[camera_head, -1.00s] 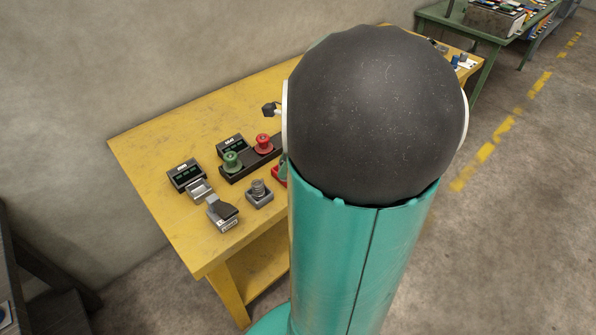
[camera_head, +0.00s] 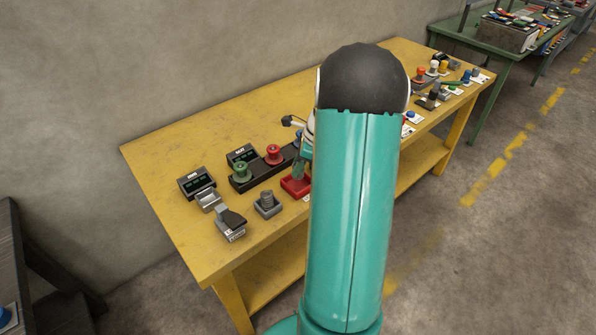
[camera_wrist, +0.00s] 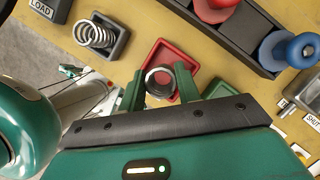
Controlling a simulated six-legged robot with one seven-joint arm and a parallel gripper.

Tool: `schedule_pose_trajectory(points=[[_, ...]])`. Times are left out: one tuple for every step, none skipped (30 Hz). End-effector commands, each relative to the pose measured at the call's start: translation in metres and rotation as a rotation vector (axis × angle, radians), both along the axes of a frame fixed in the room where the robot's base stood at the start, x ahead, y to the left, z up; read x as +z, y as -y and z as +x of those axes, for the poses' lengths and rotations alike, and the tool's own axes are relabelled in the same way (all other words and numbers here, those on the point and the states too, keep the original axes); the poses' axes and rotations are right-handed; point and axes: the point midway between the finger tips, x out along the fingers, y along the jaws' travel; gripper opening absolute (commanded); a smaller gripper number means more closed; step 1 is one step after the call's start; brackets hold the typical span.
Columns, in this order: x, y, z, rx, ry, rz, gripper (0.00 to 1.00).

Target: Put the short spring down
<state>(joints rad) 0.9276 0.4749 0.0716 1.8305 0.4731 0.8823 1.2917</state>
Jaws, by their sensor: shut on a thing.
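My gripper (camera_wrist: 161,88) is shut on the short spring (camera_wrist: 160,82), which shows nearly end-on as a dark ring between the green fingers in the wrist view. Behind it is the square red tray (camera_wrist: 152,49), and the spring covers part of the tray's floor. I cannot tell whether the spring touches the tray. In the head view my gripper (camera_head: 300,166) is over the red tray (camera_head: 296,186), and the held spring is hidden there.
A grey tray (camera_head: 268,209) left of the red one holds another spring (camera_wrist: 96,34). Behind stands a dark rack (camera_head: 257,175) with a green spool (camera_head: 241,170), a red spool (camera_head: 273,153) and a blue spool (camera_wrist: 291,49). Yellow bench (camera_head: 180,138) is bare at the back left.

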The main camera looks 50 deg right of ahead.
Motion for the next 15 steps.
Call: schedule_pose_trajectory(points=[[-0.003, 0.002, 0.002, 0.000, 0.000, 0.000, 0.10], [-0.005, 0.003, 0.003, 0.000, 0.000, 0.000, 0.10], [-0.009, 0.005, 0.004, 0.000, 0.000, 0.001, 0.10], [-0.014, 0.004, 0.004, 0.000, -0.001, 0.003, 0.10], [-0.019, 0.003, 0.003, 0.001, -0.002, 0.004, 0.10], [-0.025, 0.004, 0.003, 0.000, -0.001, 0.002, 0.10], [-0.029, 0.004, 0.003, 0.000, -0.001, 0.002, 0.10], [-0.033, 0.004, 0.003, 0.000, -0.001, 0.002, 0.10], [-0.035, 0.004, 0.003, -0.001, 0.000, 0.002, 0.10], [-0.036, 0.004, 0.004, 0.000, 0.001, 0.001, 0.10], [-0.037, 0.004, 0.004, 0.000, 0.001, 0.000, 0.10], [-0.036, 0.004, 0.004, 0.000, 0.002, -0.001, 0.10], [-0.036, 0.004, 0.004, 0.001, 0.002, 0.000, 0.10], [-0.036, 0.004, 0.004, 0.001, 0.002, 0.000, 0.10], [-0.036, 0.004, 0.004, 0.001, 0.002, 0.000, 0.10]])
